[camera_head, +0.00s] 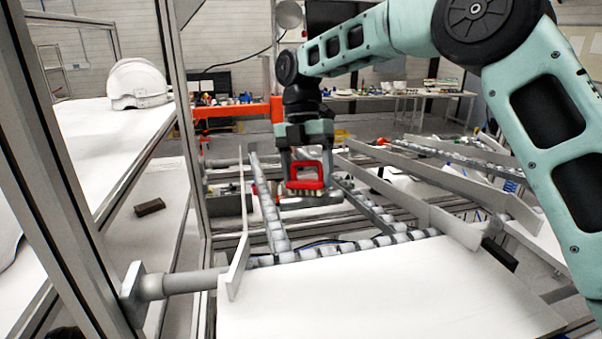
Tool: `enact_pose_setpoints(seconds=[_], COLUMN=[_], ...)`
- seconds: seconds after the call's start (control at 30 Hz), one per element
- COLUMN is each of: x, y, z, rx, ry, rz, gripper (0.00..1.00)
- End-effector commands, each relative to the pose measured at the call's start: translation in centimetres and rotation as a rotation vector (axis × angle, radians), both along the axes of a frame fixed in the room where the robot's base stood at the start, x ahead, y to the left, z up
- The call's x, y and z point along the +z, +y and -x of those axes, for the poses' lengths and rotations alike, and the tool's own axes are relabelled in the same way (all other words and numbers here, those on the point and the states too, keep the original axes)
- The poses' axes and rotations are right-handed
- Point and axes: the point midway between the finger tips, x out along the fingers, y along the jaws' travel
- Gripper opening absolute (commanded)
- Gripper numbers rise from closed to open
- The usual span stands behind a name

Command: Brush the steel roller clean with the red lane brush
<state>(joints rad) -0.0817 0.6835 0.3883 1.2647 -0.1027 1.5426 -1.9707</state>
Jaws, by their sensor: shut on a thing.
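My gripper (304,150) points down in the middle of the view and is shut on the red lane brush (307,182). The brush has a red loop handle and pale bristles along its underside. The bristles are at or just above a grey steel roller (310,201) that lies crosswise below them. I cannot tell whether they touch it. Part of the roller is hidden behind the brush, and any dirt on it is too small to see.
Roller lanes (268,205) with metal side rails (410,196) run around the brush. A white panel (390,295) fills the front. A metal frame post (60,170) stands at the left. A white helmet shell (138,84) and a dark block (149,207) lie on left-hand surfaces.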

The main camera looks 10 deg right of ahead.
Motion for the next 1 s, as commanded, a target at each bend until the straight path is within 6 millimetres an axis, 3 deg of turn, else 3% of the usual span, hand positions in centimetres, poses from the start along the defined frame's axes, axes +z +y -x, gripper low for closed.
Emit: enact_pose_setpoints(seconds=[0.8,1.0], x=[0.2,0.2], y=[-5.5,-6.0], z=[-0.1,-0.1], rx=[0.001,0.001], ry=[0.002,0.001], rz=[0.002,0.001], gripper=[0.54,0.54])
